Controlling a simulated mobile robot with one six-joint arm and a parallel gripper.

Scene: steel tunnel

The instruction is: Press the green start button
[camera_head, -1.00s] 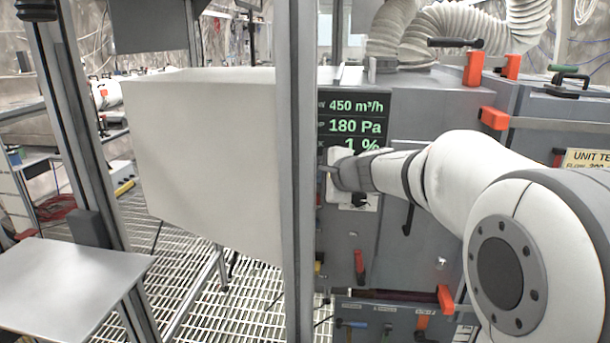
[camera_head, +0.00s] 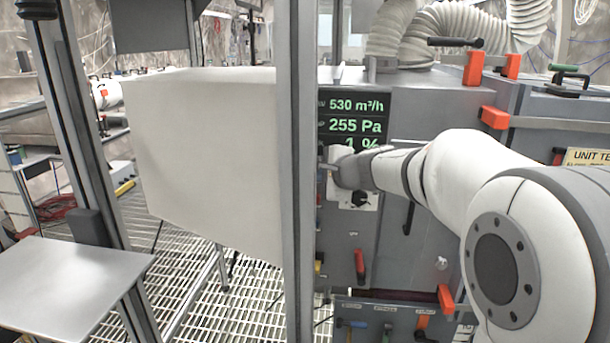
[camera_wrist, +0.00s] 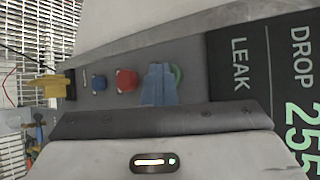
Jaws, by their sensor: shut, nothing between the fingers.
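The green start button (camera_wrist: 177,75) shows in the wrist view as a green curved edge beside my fingertips. The fingers hide most of it. My gripper (camera_wrist: 160,82) is shut and empty, its blue-grey fingers together over the button's place on the grey panel. Whether the tips touch the button cannot be told. In the head view my gripper (camera_head: 325,168) is at the panel below the display, partly behind the upright post, and the button cannot be made out.
A red button (camera_wrist: 127,80) and a blue button (camera_wrist: 99,82) sit in line beside the fingers, with a yellow part (camera_wrist: 50,86) beyond. The lit display (camera_head: 352,112) reads 530 m³/h and 255 Pa. A grey upright post (camera_head: 297,200) stands left of the gripper.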

